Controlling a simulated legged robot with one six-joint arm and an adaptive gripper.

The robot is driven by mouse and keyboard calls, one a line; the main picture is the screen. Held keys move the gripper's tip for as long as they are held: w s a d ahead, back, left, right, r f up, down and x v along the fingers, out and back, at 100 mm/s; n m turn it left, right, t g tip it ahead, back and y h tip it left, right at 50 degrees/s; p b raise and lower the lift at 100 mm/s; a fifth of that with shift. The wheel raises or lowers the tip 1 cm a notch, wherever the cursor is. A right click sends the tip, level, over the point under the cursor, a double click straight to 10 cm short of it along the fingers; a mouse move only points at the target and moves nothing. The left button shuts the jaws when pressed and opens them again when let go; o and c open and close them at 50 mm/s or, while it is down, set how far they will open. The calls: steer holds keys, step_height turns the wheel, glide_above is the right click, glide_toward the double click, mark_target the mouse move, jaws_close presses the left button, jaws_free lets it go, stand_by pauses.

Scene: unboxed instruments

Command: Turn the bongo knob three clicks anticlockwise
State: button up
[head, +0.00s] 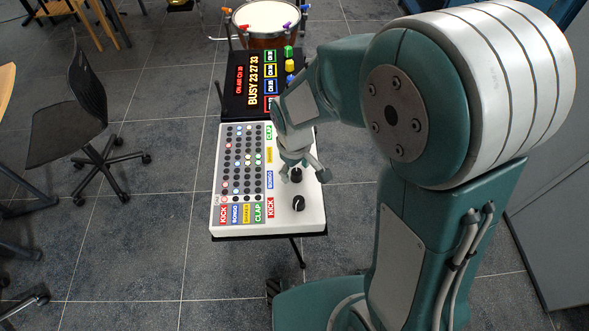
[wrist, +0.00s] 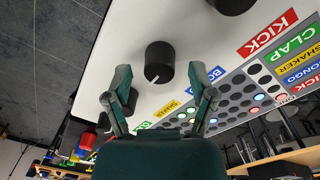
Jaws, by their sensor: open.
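The bongo knob (head: 296,176) is a black round knob on the white panel, in line with the blue BONGO label (head: 270,180). In the wrist view the knob (wrist: 160,58) sits centrally, with a short white pointer mark on its face toward the lower left. My gripper (head: 304,173) is open above the panel at this knob. In the wrist view my gripper's fingertips (wrist: 158,73) lie left and right of the knob, with gaps on both sides. I cannot tell whether they are level with its sides. My gripper partly hides the knob in the head view.
The kick knob (head: 299,203) lies nearer the panel's front edge. Another black knob (wrist: 129,100) shows behind the left finger. A lit button grid (head: 243,165) fills the panel's left. A display box (head: 252,85) and a drum (head: 266,18) stand behind. A chair (head: 75,105) is left.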

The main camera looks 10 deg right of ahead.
mark_target(293, 171)
step_height(293, 171, up, 11)
steer(key=shift+a, duration=0.25)
stand_by(0.4)
steer(key=s+d+r+m+t, duration=0.5)
steer(key=s+d+r+m, duration=0.2)
steer(key=s+d+r, duration=0.2)
steer(key=s+d, duration=0.2)
steer(key=s, duration=0.1)
steer(key=shift+s+d, duration=0.2)
steer(key=shift+s, duration=0.2)
stand_by(1.6)
